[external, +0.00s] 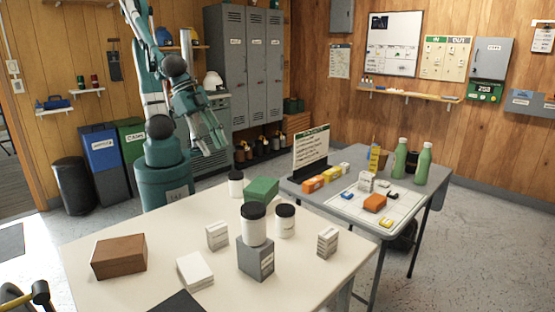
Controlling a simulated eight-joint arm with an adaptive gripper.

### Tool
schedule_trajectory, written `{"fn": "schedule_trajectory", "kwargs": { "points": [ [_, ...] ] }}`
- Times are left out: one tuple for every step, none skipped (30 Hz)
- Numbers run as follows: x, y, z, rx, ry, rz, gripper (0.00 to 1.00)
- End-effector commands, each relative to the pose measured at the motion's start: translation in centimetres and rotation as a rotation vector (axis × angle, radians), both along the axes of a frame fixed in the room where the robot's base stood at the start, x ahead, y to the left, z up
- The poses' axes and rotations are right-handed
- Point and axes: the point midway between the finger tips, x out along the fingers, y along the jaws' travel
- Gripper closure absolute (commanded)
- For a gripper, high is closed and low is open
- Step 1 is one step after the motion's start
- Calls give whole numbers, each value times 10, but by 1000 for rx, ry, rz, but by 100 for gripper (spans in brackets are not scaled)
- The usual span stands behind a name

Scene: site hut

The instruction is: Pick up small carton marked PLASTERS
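Small white cartons stand on the white table: one left of centre (217,236) and one at the right (327,242). A larger white box (195,271) lies near the front. My gripper (211,148) hangs in the air beyond the far edge of the white table, pointing down, apart from every carton. I see nothing held in it, and its finger spacing is unclear.
On the white table (110,225), a dark-lidded jar (253,226) tops a grey box (255,258); nearby are other jars (284,221) (236,184), a green box (261,190) and a brown box (118,257). The grey table (345,158) holds bottles (423,165) and small boxes. The white table's left side has free room.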

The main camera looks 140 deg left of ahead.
Motion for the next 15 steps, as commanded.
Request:
{"fn": "schedule_trajectory", "kwargs": {
  "points": [
    [7,-2,1,7,7,13,60],
    [10,-3,0,11,9,22,60],
    [15,-3,0,17,13,37,60],
    [17,-3,-1,22,17,47,60],
    [21,-4,-1,26,20,58,60],
    [25,-5,-2,33,22,71,60],
    [28,-6,-2,37,25,82,60],
    [31,-7,-3,42,27,91,60],
    [36,-7,-3,49,29,107,60],
    [39,-8,-4,56,30,117,60],
    [42,-9,-5,59,32,129,60],
    [46,-10,-5,67,34,141,60],
    [50,-11,-6,72,34,153,60],
    [53,-12,-7,77,36,163,60],
    [57,-13,-8,85,36,179,60]
  ]
}}
